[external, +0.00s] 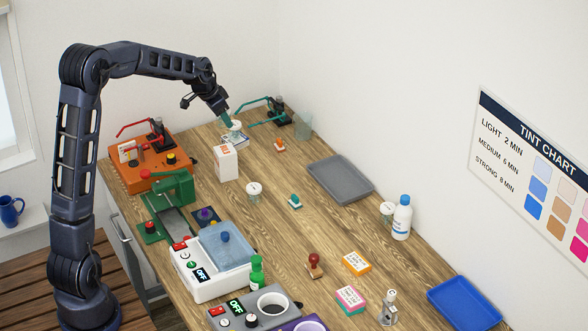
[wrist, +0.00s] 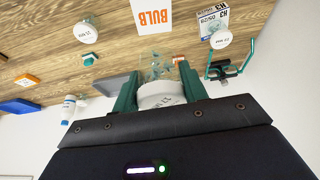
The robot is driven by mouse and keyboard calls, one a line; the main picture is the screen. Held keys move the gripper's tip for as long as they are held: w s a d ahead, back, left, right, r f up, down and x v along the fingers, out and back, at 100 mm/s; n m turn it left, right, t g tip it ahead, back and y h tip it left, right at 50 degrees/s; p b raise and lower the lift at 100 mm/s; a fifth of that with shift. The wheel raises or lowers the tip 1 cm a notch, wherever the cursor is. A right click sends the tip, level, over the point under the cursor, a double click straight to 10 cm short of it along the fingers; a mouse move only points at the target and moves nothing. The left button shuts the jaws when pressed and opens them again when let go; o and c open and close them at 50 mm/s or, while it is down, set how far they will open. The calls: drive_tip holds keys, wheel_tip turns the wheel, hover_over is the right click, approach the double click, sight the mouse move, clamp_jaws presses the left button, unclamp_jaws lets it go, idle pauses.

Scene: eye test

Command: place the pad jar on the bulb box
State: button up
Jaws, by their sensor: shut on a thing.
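My gripper (external: 230,120) is at the far left part of the bench, beyond the bulb box (external: 226,162). In the wrist view, its teal fingers (wrist: 158,78) are shut on a white-lidded jar (wrist: 165,101). The lid text is small and upside down; I cannot read "pad" on it. The bulb box is upright and white with orange lettering, and also shows in the wrist view (wrist: 152,14), apart from the held jar. Its top is bare in the external view. A white lid (external: 236,125) shows by my fingertips; I cannot tell whether it is the held jar's.
Another lidded jar (wrist: 220,39) stands by a card marked H3 (wrist: 214,19), close to the bulb box. A further jar (external: 254,189) stands right of the box. An orange station (external: 140,178) is to its left. Clear wood lies between box and grey tray (external: 341,181).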

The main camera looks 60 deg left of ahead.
sight(229, 148)
drive_tip(key=shift+f, duration=4.65)
drive_tip(key=shift+f, duration=0.15)
drive_tip(key=o, duration=1)
drive_tip(key=v, duration=1.2)
